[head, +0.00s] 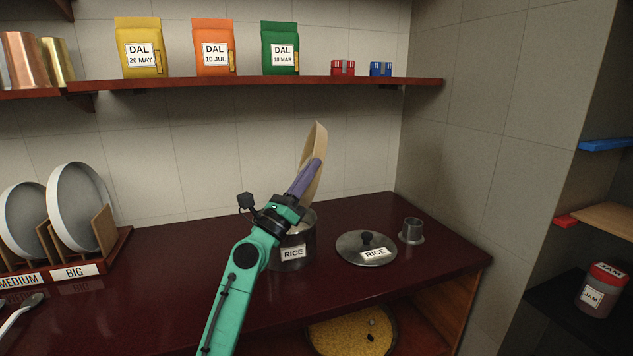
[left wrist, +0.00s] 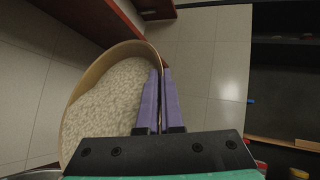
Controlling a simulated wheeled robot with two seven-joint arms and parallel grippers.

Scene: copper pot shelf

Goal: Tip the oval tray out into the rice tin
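The tan oval tray (head: 316,140) is held up on edge, steeply tilted, above the rice tin (head: 296,262). In the left wrist view the tray (left wrist: 82,82) holds pale grains (left wrist: 112,100). My left gripper (head: 315,166) has its purple fingers closed on the tray's rim; they also show in the left wrist view (left wrist: 161,75). The steel tin stands on the counter with a RICE label, its mouth largely hidden behind my gripper. I cannot see grains falling. My right gripper is in neither view.
The tin's lid (head: 352,252), with a black knob, lies right of the tin beside a small steel cup (head: 411,232). A plate rack (head: 108,242) stands left. A shelf (head: 225,84) with dal packets runs above. A round pan (head: 340,338) of yellow grains sits below the counter.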

